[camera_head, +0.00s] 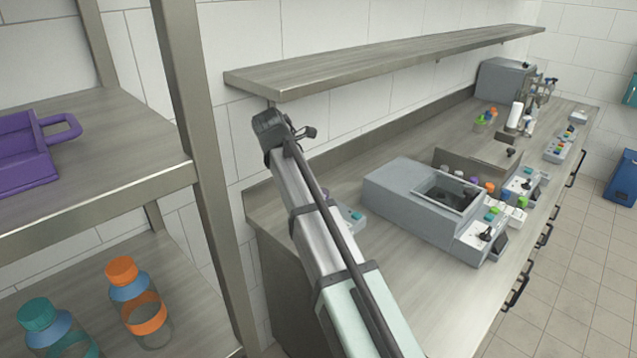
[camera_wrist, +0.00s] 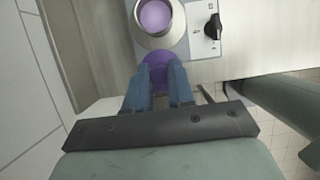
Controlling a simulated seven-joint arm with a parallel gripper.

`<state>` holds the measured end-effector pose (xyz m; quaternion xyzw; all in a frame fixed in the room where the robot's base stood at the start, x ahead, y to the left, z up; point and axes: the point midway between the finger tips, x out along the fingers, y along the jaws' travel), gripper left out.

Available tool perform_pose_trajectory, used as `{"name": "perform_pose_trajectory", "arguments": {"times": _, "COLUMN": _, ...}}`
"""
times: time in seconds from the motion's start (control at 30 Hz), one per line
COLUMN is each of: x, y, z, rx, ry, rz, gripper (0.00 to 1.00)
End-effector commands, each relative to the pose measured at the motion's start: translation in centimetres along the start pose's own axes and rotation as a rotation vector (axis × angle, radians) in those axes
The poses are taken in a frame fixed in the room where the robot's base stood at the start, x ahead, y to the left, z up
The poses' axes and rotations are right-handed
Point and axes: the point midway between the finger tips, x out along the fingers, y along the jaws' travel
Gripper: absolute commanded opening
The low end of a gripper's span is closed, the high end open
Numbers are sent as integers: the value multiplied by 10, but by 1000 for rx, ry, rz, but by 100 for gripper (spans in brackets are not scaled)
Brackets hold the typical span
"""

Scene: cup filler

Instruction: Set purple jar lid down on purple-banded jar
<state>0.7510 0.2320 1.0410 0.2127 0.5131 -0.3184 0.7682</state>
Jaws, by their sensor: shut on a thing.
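In the wrist view my gripper (camera_wrist: 159,74) has blue fingers, shut on a purple round thing, which looks like the purple jar lid (camera_wrist: 157,60). The lid shows between and just beyond the fingertips, partly hidden by them. Just beyond it is a round metal ring (camera_wrist: 181,20) with a pale purple round surface (camera_wrist: 155,16) inside. The lid overlaps the ring's near edge in the picture; I cannot tell whether they touch. I cannot make out a purple-banded jar for certain in either view. My gripper does not show clearly in the head view.
A panel with a black knob (camera_wrist: 213,27) is right of the ring. In the head view, a grey machine (camera_head: 410,197) stands on the counter (camera_head: 400,285). At left, shelves hold a purple tray (camera_head: 22,170), an orange-lidded jar (camera_head: 122,270) and a teal-lidded jar (camera_head: 38,314).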

Motion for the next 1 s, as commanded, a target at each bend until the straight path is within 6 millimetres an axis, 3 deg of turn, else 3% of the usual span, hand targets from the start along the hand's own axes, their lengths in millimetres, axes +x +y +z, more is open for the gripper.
{"name": "perform_pose_trajectory", "arguments": {"times": 0.1, "x": 10, "y": 1, "z": 25, "rx": 2, "ry": 1, "rz": -1, "gripper": 0}}
{"name": "perform_pose_trajectory", "arguments": {"times": 0.33, "x": 23, "y": 1, "z": 55, "rx": 1, "ry": 0, "rz": 0, "gripper": 0}}
{"name": "perform_pose_trajectory", "arguments": {"times": 0.67, "x": 30, "y": 1, "z": 73, "rx": 1, "ry": 0, "rz": -1, "gripper": 0}}
{"name": "perform_pose_trajectory", "arguments": {"times": 0.83, "x": 54, "y": -1, "z": 61, "rx": -1, "ry": 1, "rz": -1, "gripper": 0}}
{"name": "perform_pose_trajectory", "arguments": {"times": 1.0, "x": 62, "y": 0, "z": 58, "rx": 0, "ry": 0, "rz": 1, "gripper": 0}}
